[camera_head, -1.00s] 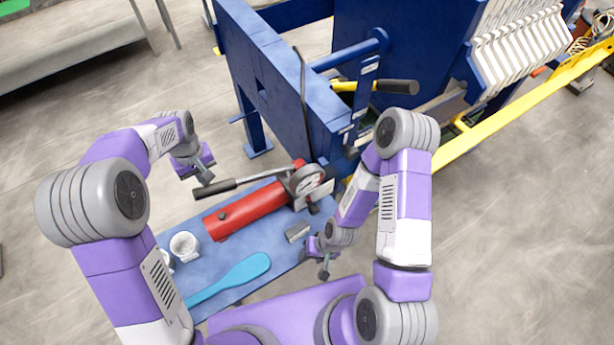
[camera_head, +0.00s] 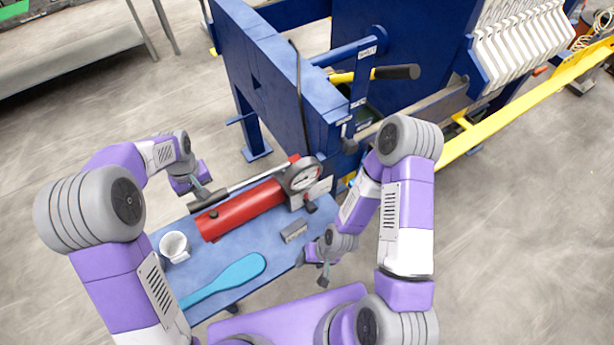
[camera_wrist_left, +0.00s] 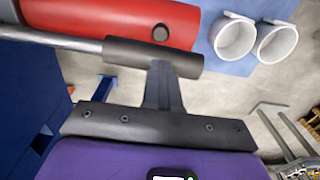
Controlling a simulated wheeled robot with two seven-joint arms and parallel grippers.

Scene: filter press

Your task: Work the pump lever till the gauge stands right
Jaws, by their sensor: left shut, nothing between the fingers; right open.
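The pump has a red cylinder (camera_head: 240,209) lying on a blue bench. Its lever is a metal rod (camera_head: 249,180) with a dark grip (camera_head: 208,201) at its left end, low beside the cylinder. A round white-faced gauge (camera_head: 303,175) sits at the pump's right end; its reading is too small to tell. My left gripper (camera_head: 203,194) is shut and empty, at the lever's grip. In the left wrist view, its fingers (camera_wrist_left: 162,85) reach the dark grip (camera_wrist_left: 150,56); they seem to press against it, not around it. My right gripper (camera_head: 325,273) is open and empty, off the bench's right edge.
On the blue bench (camera_head: 215,262) lie a light blue paddle (camera_head: 232,280) and a grey block (camera_head: 294,231). A white cup (camera_head: 174,246) stands at the left; the wrist view shows two cups (camera_wrist_left: 235,39). The blue press frame (camera_head: 275,75) rises behind the pump.

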